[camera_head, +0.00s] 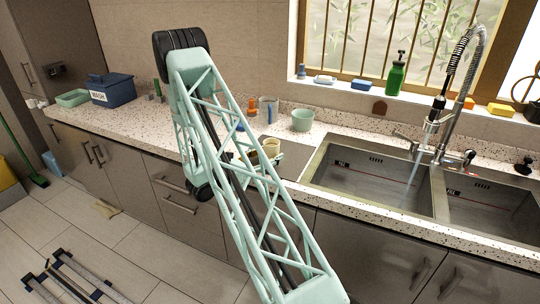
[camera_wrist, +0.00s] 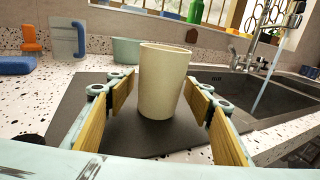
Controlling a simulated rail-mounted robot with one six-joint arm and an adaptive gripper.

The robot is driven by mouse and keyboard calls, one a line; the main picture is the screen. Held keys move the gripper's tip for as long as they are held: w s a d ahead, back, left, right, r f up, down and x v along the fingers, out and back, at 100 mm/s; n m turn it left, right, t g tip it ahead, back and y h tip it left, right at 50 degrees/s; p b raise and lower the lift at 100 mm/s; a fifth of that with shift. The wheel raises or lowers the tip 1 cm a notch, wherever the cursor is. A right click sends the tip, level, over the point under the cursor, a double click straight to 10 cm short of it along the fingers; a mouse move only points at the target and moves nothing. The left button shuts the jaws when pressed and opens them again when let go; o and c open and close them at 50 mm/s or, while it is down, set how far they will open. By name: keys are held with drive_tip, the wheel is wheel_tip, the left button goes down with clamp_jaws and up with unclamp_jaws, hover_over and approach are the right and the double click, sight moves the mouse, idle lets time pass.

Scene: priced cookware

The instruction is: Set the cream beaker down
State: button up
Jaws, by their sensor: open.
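The cream beaker (camera_wrist: 165,84) stands upright on a dark grey mat (camera_wrist: 74,106) on the speckled counter, left of the sink. My gripper (camera_wrist: 162,112) is open around it in the wrist view, one wood-coloured finger pad on each side. A gap shows between the beaker and each pad. In the head view the beaker (camera_head: 271,147) shows only in part beside my gripper (camera_head: 262,160), and my arm's lattice link covers much of that area.
A pale green bowl (camera_head: 302,119) stands behind the mat. The double sink (camera_head: 372,178), with running water, lies to the right. A blue box (camera_head: 113,90) is at far left.

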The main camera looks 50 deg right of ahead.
drive_tip(key=shift+r, duration=0.15)
drive_tip(key=shift+a, duration=0.15)
drive_tip(key=v, duration=1.1)
drive_tip(key=shift+w+a+p, duration=0.15)
drive_tip(key=shift+a+p, duration=0.2)
drive_tip(key=shift+p, duration=0.1)
drive_tip(key=shift+r, duration=0.1)
drive_tip(key=s+a+r+m+g+y, duration=0.1)
drive_tip(key=s+a+r+m+y, duration=0.15)
drive_tip(key=s+a+r, duration=0.35)
drive_tip(key=s+a+r+m+g+y, duration=0.1)
drive_tip(key=s+a+r+m+y, duration=0.2)
drive_tip(key=r, duration=0.5)
drive_tip(key=s+a+r+m+g+y, duration=0.1)
drive_tip(key=s+a+r+m, duration=0.35)
drive_tip(key=r, duration=0.25)
drive_tip(key=s+a+r+m+t+y, duration=0.2)
drive_tip(key=s+a, duration=0.4)
drive_tip(key=a, duration=0.5)
drive_tip(key=s+a+r+m+t+y, duration=0.2)
drive_tip(key=s+a+r+t+y, duration=0.3)
drive_tip(key=a, duration=0.7)
drive_tip(key=s+a+r+m+t+y, duration=0.1)
drive_tip(key=s+a+r+t+y, duration=0.2)
drive_tip(key=a, duration=0.8)
drive_tip(key=s+r, duration=0.2)
drive_tip(key=s, duration=0.2)
drive_tip(key=shift+a+r+m+t+y, duration=0.25)
drive_tip(key=shift+a+m+t+y, duration=0.05)
drive_tip(key=shift+m+y, duration=0.1)
